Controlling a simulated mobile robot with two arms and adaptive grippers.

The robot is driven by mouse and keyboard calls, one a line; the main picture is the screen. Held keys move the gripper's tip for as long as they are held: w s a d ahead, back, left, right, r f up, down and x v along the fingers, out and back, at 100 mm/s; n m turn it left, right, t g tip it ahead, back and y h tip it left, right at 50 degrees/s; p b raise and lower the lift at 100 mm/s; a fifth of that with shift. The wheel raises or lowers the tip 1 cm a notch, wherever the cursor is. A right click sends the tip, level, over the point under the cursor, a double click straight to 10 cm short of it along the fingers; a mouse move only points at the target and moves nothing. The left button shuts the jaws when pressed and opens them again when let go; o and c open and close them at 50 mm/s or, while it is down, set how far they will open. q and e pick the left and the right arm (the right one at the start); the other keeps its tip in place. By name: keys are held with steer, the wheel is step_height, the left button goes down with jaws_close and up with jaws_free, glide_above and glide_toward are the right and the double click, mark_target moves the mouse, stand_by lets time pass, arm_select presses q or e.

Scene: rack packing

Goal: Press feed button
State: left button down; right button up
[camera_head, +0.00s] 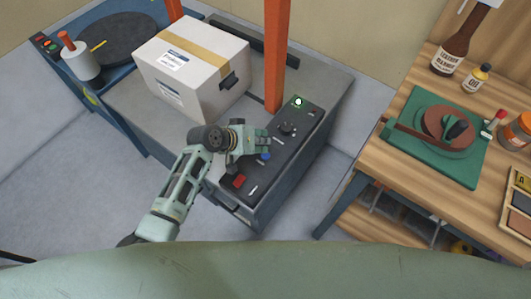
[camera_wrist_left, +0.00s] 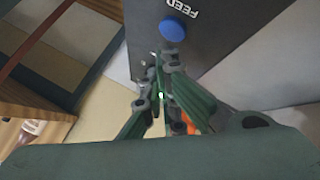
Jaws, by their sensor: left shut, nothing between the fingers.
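The feed button is a round blue button (camera_head: 265,156) on a dark control panel (camera_head: 270,178) at the side of the grey machine. In the left wrist view the blue button (camera_wrist_left: 173,29) sits beside an upside-down FEED label (camera_wrist_left: 180,8). My left gripper (camera_head: 264,140) is over the panel, close to the button. In the left wrist view its fingers (camera_wrist_left: 168,58) are shut and empty, with the tips just short of the button in the picture. I cannot tell whether they touch the panel. My right gripper is in neither view.
The panel also has a red button (camera_head: 239,181), a black knob (camera_head: 287,129) and a lit green button (camera_head: 298,101). An orange post (camera_head: 276,60) rises beside it. A taped carton (camera_head: 195,75) sits on the machine. A wooden workbench (camera_head: 388,178) stands at the right.

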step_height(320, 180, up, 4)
steer(key=p, duration=0.4)
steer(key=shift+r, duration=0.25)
stand_by(0.6)
